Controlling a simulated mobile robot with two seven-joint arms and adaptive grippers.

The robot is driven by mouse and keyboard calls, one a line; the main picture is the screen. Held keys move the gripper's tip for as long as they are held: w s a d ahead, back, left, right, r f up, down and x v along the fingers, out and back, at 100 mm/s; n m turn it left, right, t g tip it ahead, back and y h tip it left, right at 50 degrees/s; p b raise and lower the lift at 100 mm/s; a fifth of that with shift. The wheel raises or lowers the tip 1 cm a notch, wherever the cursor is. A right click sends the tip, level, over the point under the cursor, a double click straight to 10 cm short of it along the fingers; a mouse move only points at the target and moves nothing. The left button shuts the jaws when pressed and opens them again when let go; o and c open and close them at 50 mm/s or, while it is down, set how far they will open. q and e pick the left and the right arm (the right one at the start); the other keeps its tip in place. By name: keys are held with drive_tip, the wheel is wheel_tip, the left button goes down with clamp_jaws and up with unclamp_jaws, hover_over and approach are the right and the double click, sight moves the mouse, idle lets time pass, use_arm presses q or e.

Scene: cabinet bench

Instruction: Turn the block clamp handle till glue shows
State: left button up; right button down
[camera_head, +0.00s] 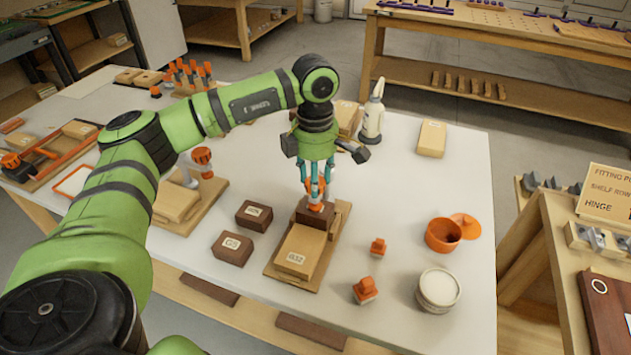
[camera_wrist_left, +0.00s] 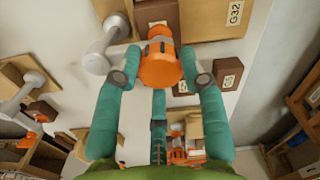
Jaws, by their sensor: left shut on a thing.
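My left gripper (camera_head: 316,185) points down over a wooden clamp board (camera_head: 336,235) and is shut on an orange clamp handle (camera_head: 316,207). A dark brown block (camera_head: 327,217) lies below the handle, at the far end of a tan block marked G32 (camera_head: 300,248); the tan block also shows in the wrist view (camera_wrist_left: 215,18). I see no glue at the blocks' edges; the gripper hides part of the joint. My right gripper is not in view.
Two dark blocks (camera_head: 232,248) lie left of the board. A second clamp with an orange knob (camera_head: 201,156) stands further left. Small orange pieces (camera_head: 365,291), a white-lidded jar (camera_head: 438,290) and an orange pot (camera_head: 442,236) stand right. A glue bottle (camera_head: 372,115) stands behind.

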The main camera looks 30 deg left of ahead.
use_arm(q)
drive_tip(key=shift+f+m+b, duration=0.15)
drive_tip(key=shift+m+b, duration=0.4)
drive_tip(key=shift+m, duration=1.35)
drive_tip(key=o, duration=1.2)
drive_tip(key=shift+a, duration=0.1)
drive_tip(key=shift+c, duration=0.2)
wheel_tip(320, 180, up, 12)
